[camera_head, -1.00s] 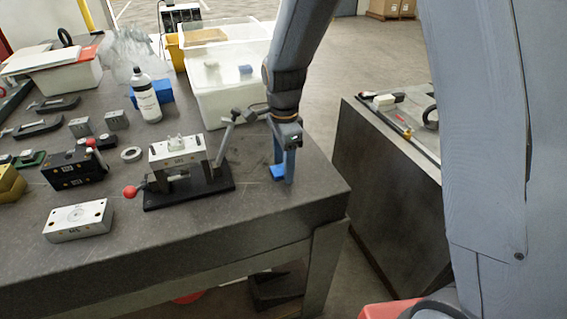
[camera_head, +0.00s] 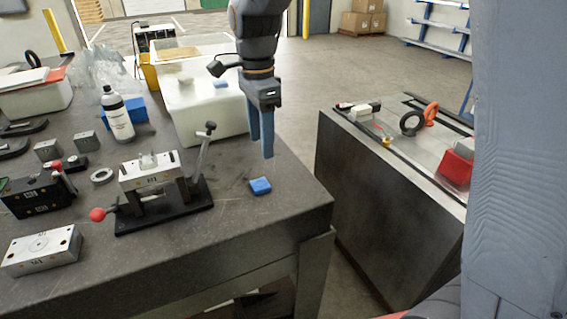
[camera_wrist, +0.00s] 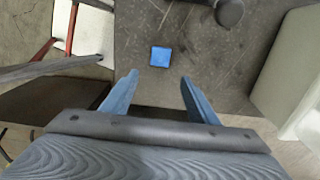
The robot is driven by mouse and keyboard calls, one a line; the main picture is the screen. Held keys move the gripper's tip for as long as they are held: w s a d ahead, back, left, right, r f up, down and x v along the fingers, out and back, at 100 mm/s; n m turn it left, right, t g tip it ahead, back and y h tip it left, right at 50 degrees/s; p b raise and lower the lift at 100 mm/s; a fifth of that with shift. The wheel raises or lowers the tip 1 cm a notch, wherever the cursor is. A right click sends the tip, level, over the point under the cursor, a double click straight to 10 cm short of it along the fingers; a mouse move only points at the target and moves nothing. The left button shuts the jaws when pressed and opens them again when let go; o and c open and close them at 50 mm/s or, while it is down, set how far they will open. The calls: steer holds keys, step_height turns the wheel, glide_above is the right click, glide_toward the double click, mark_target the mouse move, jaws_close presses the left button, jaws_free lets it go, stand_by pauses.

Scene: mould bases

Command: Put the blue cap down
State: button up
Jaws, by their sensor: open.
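The blue cap (camera_head: 260,186) lies on the dark stone table top near its right corner, apart from the other things. In the wrist view the blue cap (camera_wrist: 160,56) sits on the bare table surface, beyond my fingertips. My gripper (camera_head: 262,155) is above the cap in the head view, with its fingers pointing down and a gap between them and the cap. In the wrist view my gripper (camera_wrist: 158,75) has its two blue fingers spread wide, with nothing between them.
A clamp fixture (camera_head: 150,175) with a red-knobbed lever and an upright handle stands left of the cap. A white bin (camera_head: 205,110) stands behind. Beyond a floor gap, a second table (camera_head: 390,170) is at right. The near table's right edge is close.

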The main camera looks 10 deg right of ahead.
steer(key=s+d+f+n+t, duration=0.1)
steer(key=s+d+f+n, duration=0.9)
steer(key=s+d+n, duration=0.4)
steer(key=shift+s+d+n, duration=0.4)
steer(key=shift+s+d, duration=0.1)
steer(key=shift+s, duration=0.05)
steer(key=shift+f, duration=0.1)
steer(key=shift+c, duration=0.2)
